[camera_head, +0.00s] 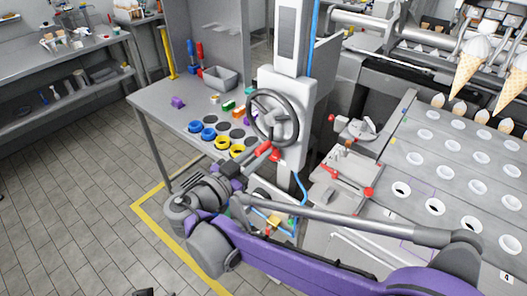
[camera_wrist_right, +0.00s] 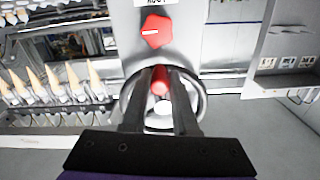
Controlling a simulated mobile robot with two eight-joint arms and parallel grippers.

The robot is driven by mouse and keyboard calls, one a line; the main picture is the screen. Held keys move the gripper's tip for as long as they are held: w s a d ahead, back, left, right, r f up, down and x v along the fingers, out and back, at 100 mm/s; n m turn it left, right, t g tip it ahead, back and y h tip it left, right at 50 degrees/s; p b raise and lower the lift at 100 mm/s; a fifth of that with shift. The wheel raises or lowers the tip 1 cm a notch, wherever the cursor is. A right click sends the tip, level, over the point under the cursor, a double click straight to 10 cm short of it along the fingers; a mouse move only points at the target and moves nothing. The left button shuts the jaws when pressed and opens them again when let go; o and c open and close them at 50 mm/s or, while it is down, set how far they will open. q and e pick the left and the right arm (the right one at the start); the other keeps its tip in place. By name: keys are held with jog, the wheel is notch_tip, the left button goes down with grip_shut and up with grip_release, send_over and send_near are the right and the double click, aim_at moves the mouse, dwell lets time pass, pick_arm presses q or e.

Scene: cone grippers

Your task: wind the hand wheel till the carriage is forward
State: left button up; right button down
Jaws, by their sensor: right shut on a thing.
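The hand wheel (camera_head: 274,117) is a dark grey spoked ring on the front of a pale upright column. My right gripper (camera_head: 264,151) reaches its lower rim and is shut on the wheel's red handle (camera_wrist_right: 160,80). In the right wrist view the two dark fingers sit either side of that handle, with the wheel (camera_wrist_right: 203,106) and its pale hub behind. I cannot make out for certain which part is the carriage. A dark piece at the bottom edge looks like the tip of my left gripper (camera_head: 143,292); its fingers are mostly cut off.
A grey table (camera_head: 160,116) with blue and yellow rings and a grey bin (camera_head: 220,79) stands left of the column. A plate of round holes (camera_head: 430,165) and hanging cones (camera_head: 468,70) lie to the right. A red pointer knob (camera_wrist_right: 155,31) sits above the wheel. Tiled floor is clear at left.

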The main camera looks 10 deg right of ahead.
jog(key=shift+r, duration=0.1)
jog(key=c, duration=0.7)
grip_release()
jog(key=shift+a, duration=0.1)
jog(key=b+v, duration=0.1)
jog(key=v, duration=0.9)
jog(key=shift+s+a, duration=0.2)
jog(key=shift+a, duration=0.1)
